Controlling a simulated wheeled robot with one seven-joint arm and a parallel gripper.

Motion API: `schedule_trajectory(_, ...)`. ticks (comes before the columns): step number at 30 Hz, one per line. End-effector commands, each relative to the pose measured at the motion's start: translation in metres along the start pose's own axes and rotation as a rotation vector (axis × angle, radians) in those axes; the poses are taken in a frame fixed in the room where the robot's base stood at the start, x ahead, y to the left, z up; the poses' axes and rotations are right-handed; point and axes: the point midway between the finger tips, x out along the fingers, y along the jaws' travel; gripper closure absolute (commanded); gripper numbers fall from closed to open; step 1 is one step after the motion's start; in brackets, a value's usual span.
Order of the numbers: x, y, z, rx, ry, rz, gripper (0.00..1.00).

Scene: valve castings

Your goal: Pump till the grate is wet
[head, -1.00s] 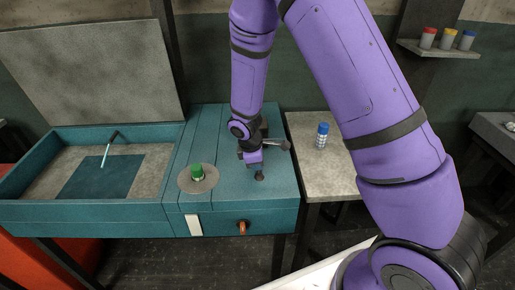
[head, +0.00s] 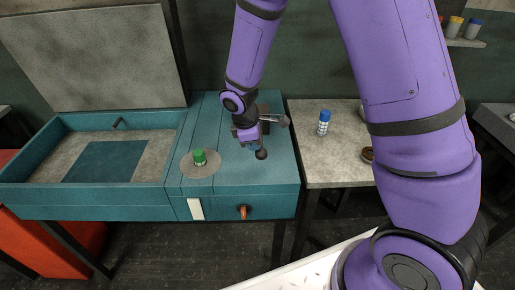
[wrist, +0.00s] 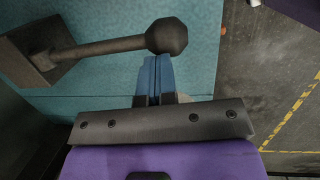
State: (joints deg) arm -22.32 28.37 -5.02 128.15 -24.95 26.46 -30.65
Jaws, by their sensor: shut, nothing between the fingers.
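The pump's dark lever ends in a round knob (head: 261,154) on the teal bench, and its shaft runs from a dark block at left in the wrist view, with the knob (wrist: 166,36) at upper middle. My gripper (head: 252,146) is shut and empty; its blue fingertips (wrist: 156,62) are just below the knob in the wrist view. I cannot tell whether they touch it. The grate (head: 104,162) is a dark blue-green square in the basin at left. The spout (head: 119,123) stands behind it, with no stream showing. I cannot tell how wet the grate is.
A green-capped item (head: 199,157) stands on a round grey plate (head: 201,171) left of my gripper. An orange handle (head: 243,211) is on the bench front. A blue-capped bottle (head: 324,123) stands on the grey side table (head: 340,174). A raised grey panel (head: 95,60) backs the basin.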

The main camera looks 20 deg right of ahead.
Motion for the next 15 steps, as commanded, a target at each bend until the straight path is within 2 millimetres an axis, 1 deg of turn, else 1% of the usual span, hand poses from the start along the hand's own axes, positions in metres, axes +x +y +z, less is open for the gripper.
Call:
schedule_trajectory(1, -0.011, -0.004, 0.0, 0.0, 0.003, 0.003, 1.0)
schedule_trajectory(6, -0.035, -0.015, -0.001, 0.001, 0.003, 0.003, 1.0)
schedule_trajectory(10, -0.048, -0.021, -0.001, 0.001, 0.002, 0.003, 1.0)
schedule_trajectory(15, -0.055, -0.024, -0.001, 0.001, 0.001, 0.002, 1.0)
